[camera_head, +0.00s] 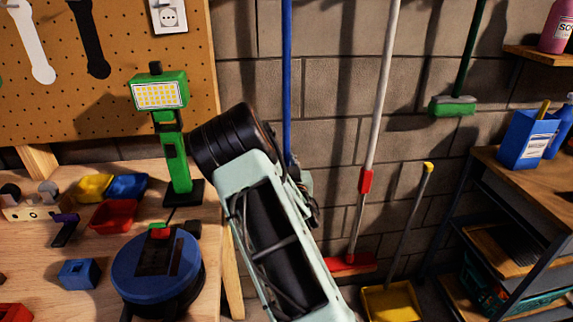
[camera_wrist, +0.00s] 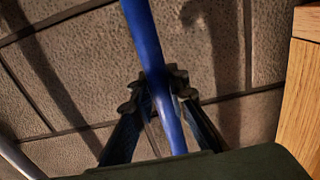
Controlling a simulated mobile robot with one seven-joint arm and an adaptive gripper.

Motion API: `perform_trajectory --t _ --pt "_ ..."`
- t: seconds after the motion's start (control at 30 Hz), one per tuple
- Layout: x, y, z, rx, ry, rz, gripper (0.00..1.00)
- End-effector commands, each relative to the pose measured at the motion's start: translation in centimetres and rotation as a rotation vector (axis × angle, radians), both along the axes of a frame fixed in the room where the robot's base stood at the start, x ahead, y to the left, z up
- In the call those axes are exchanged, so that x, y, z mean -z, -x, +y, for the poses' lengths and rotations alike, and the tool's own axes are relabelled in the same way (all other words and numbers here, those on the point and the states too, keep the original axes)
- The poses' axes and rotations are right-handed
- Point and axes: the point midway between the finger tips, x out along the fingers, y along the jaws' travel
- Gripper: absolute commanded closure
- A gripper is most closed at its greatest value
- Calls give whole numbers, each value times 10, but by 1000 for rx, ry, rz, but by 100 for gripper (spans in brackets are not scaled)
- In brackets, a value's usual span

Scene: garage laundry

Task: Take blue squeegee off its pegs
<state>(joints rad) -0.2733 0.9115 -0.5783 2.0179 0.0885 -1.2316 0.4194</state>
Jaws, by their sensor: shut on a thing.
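The blue squeegee (camera_head: 287,75) shows as a long, thin, upright blue handle in front of the block wall, just right of the pegboard. Its top runs out of the picture, and its lower part is hidden behind my arm. My gripper (camera_head: 301,188) is at the handle, partly hidden by my own wrist. In the wrist view, the blue handle (camera_wrist: 145,40) runs down between the two dark fingers of my gripper (camera_wrist: 160,92), which are shut on it. The squeegee's head and its pegs are not in view.
A workbench (camera_head: 60,245) with a green work lamp (camera_head: 175,155) and a blue round device (camera_head: 157,268) stands at left. Right of the handle are a red-and-white broom (camera_head: 387,80), a yellow dustpan (camera_head: 388,302), a green brush (camera_head: 452,106) and a shelf unit (camera_head: 520,180).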

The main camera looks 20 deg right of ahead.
Motion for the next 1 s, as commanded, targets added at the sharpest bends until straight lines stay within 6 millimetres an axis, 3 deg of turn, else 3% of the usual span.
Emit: perform_trajectory --t 0.4,0.7,1.0 --pt "-47 2 0 1 0 -8 100" --pt "-70 2 0 1 -1 -7 100" --pt "-69 26 5 0 0 -4 100"
